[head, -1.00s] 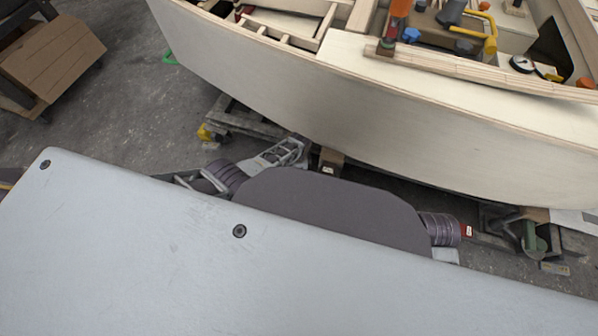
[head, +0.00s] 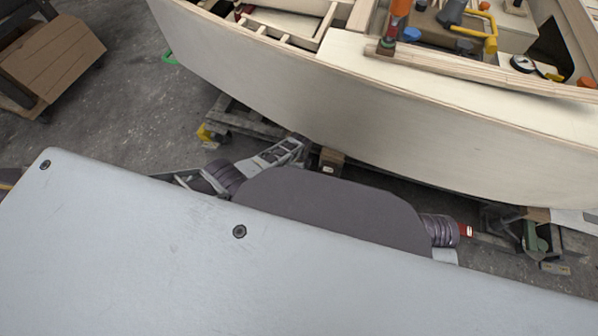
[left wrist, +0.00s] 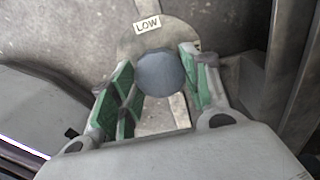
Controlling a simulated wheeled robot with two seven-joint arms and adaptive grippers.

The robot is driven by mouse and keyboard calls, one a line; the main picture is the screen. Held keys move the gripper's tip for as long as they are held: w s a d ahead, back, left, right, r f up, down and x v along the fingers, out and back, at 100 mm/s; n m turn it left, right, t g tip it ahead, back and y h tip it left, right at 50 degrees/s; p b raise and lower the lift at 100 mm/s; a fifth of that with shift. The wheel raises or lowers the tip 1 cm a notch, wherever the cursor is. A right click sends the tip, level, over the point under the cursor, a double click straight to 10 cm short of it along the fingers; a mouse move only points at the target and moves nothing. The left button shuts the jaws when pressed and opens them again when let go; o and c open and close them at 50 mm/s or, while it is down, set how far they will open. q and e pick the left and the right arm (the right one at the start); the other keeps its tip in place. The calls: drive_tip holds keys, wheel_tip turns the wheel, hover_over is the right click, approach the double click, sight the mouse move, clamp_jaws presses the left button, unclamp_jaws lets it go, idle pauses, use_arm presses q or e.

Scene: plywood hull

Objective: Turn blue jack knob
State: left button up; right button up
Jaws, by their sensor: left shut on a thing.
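The blue jack knob (left wrist: 160,76) is a round, dull blue-grey knob in the middle of the left wrist view. It sits in front of a grey rounded plate (left wrist: 135,45) that bears a LOW label (left wrist: 147,24). My left gripper (left wrist: 157,62) has one green-padded finger on each side of the knob and is shut on it. The knob cannot be made out in the head view. My right gripper is not seen in either view.
The pale plywood hull (head: 400,120) spans the upper right of the head view, with tools and coloured parts on top. Dark stand parts (head: 240,122) show beneath it. A brown wooden box (head: 55,62) stands at left. Bare concrete floor (head: 130,105) lies between.

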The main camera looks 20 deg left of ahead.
use_arm(q)
drive_tip(key=shift+s, duration=0.1)
drive_tip(key=o, duration=1)
drive_tip(key=shift+r, duration=0.2)
drive_tip(key=shift+r, duration=0.5)
wheel_tip(320, 180, up, 11)
drive_tip(key=shift+f, duration=0.2)
idle(0.8)
idle(0.4)
